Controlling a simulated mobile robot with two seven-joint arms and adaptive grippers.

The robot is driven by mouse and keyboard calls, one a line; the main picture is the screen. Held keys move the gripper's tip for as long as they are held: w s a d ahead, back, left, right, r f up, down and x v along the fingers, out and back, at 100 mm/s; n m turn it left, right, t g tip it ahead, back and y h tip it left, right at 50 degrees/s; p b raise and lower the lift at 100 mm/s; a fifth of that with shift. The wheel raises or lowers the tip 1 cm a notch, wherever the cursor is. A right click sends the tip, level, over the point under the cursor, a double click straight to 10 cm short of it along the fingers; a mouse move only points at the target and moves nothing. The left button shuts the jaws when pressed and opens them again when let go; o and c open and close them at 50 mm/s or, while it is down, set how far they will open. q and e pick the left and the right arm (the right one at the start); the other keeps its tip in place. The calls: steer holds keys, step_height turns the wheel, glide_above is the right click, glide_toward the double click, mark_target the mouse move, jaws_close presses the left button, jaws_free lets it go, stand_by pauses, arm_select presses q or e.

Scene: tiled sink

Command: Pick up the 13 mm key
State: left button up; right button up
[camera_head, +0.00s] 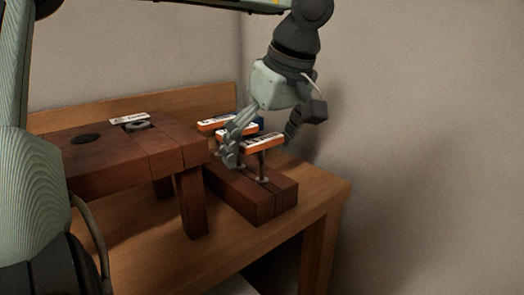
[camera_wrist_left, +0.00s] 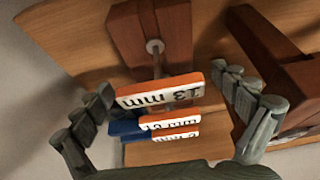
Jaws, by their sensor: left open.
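The 13 mm key has an orange handle with a white label (camera_head: 264,143), and its thin metal shaft stands upright in a dark wooden block (camera_head: 240,195). In the left wrist view the handle reads "13 mm" (camera_wrist_left: 160,91), and the shaft meets the block (camera_wrist_left: 140,28) through a pale round collar. My left gripper (camera_head: 262,150) is open, pointing down from above, with one finger on each side of the handle. In the left wrist view the fingers (camera_wrist_left: 167,90) stand apart from the handle with gaps on both sides. My right gripper is out of view.
Another orange-and-white key handle (camera_head: 214,123) and a blue one (camera_wrist_left: 128,129) sit close behind the 13 mm key. A raised wooden stand (camera_head: 110,160) with a dark hole and a labelled ring is to the left. The wooden table (camera_head: 320,188) ends at the right, near walls.

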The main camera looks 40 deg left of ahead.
arm_select(q)
steer(key=shift+x, duration=1.3)
steer(key=c, duration=1.4)
